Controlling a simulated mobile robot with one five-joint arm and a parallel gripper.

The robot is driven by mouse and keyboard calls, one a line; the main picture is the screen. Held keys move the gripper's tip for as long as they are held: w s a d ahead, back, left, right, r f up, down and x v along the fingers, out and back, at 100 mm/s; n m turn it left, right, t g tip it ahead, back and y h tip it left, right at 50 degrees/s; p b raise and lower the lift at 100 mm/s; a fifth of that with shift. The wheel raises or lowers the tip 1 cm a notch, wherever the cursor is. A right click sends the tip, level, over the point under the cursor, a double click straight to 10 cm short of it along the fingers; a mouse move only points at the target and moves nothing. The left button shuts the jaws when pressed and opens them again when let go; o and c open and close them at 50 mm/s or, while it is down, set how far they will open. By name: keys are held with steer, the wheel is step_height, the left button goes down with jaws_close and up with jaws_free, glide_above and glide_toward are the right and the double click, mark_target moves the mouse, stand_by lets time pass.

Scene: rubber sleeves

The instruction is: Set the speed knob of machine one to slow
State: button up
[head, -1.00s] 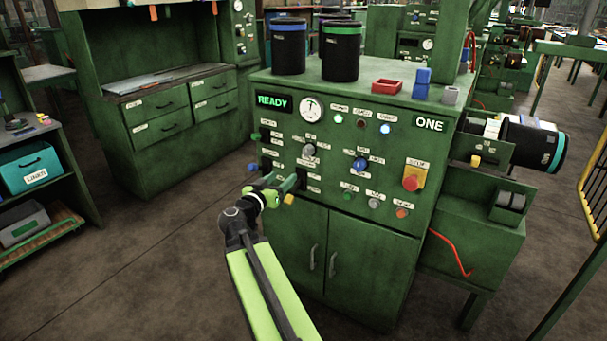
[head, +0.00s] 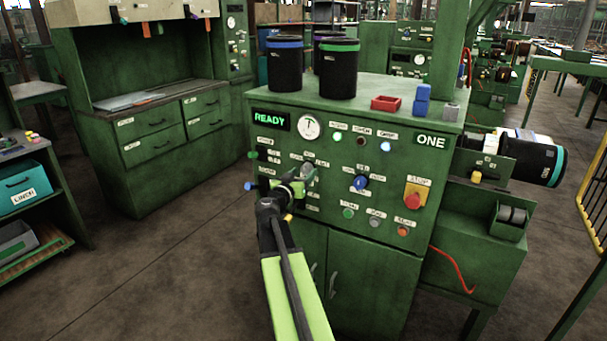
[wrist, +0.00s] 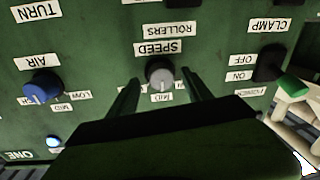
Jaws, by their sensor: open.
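Machine one (head: 375,265) is a green cabinet with a sign reading ONE (head: 431,141) and a READY display (head: 270,121). Its grey speed knob (head: 307,171) is on the front panel, partly behind my gripper (head: 297,186). In the wrist view, which is upside down, the speed knob (wrist: 160,72) shows under the SPEED label (wrist: 158,48) in the picture. Its pale mark appears to point at the MID label (wrist: 162,97). My gripper (wrist: 160,77) is open, with one finger on each side of the knob. I cannot tell whether they touch it. The fingers hide the labels beside MID.
The blue air knob (wrist: 42,87) and the clamp switch (wrist: 272,65) flank the speed knob. A red stop button (head: 413,200) is at the panel's right. Black canisters (head: 338,70) and a red tray (head: 385,104) stand on top. Open floor (head: 150,270) lies to the left.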

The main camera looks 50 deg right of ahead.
steer(key=shift+w+d, duration=0.1)
steer(key=shift+d, duration=0.45)
steer(key=shift+c, duration=0.5)
